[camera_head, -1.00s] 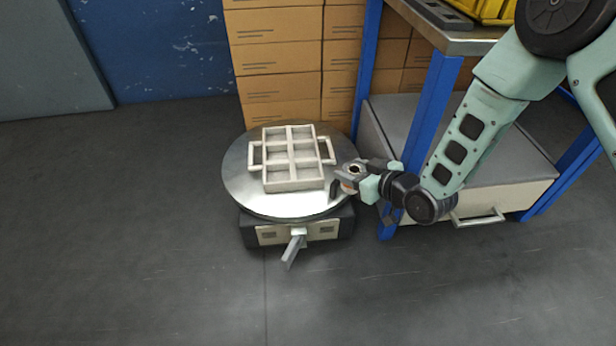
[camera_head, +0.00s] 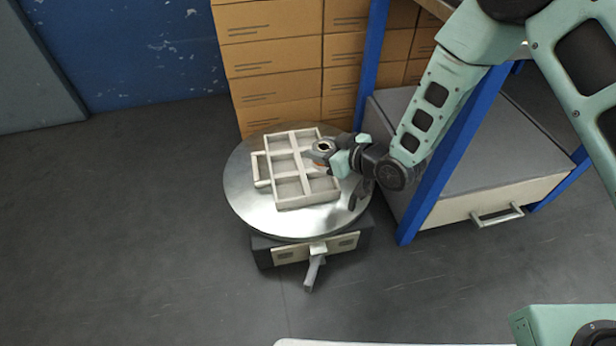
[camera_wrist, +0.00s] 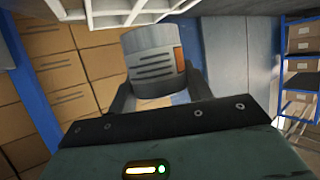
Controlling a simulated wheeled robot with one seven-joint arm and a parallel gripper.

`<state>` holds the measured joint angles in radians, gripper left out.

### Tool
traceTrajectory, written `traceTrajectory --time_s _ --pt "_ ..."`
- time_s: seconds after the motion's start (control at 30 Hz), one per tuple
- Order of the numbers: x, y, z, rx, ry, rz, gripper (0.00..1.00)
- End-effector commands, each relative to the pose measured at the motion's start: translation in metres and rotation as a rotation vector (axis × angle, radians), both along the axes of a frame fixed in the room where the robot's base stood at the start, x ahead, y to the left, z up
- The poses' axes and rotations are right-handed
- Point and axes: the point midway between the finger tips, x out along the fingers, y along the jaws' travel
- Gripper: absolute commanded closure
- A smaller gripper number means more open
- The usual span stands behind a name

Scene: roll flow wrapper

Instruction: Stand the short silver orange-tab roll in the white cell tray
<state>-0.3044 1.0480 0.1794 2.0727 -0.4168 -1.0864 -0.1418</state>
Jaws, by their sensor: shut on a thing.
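The silver roll (camera_wrist: 152,62) with dark printed lines and an orange tab on its side is held between the fingers of my gripper (camera_wrist: 158,100) in the wrist view. In the head view my gripper (camera_head: 326,155) is shut on the roll (camera_head: 323,146), whose round top with a dark hole faces up. It is over or beside the right edge of the white cell tray (camera_head: 306,201); the exact height is hard to tell. The tray has several square cells, all empty where I can see them, and its right handle is hidden by my gripper.
The tray lies on a round metal turntable (camera_head: 245,205) with a lever (camera_head: 312,272) at its front. Cardboard boxes (camera_head: 275,65) are stacked behind. A blue-legged bench (camera_head: 420,190) with a grey drawer unit (camera_head: 460,170) stands close on the right. The floor at left is clear.

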Motion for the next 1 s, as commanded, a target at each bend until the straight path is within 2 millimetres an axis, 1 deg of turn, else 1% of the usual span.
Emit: traceTrajectory --time_s 0.07,0.17,0.3,0.37,0.57,0.7,0.8,1.0 --pt "0.0 0.0 -0.005 0.0 0.0 0.0 0.76" --pt "0.0 0.0 -0.02 -0.001 0.002 0.0 0.76" --pt "0.0 0.0 -0.048 0.0 0.0 0.0 0.76" --pt "0.0 0.0 -0.058 -0.001 0.001 0.0 0.76" --pt "0.0 0.0 -0.075 0.0 0.0 0.0 0.76" --pt "0.0 0.0 -0.097 0.0 0.0 0.001 0.76" --pt "0.0 0.0 -0.102 0.002 -0.001 0.0 0.76" --pt "0.0 0.0 -0.099 0.001 -0.001 0.0 0.76"
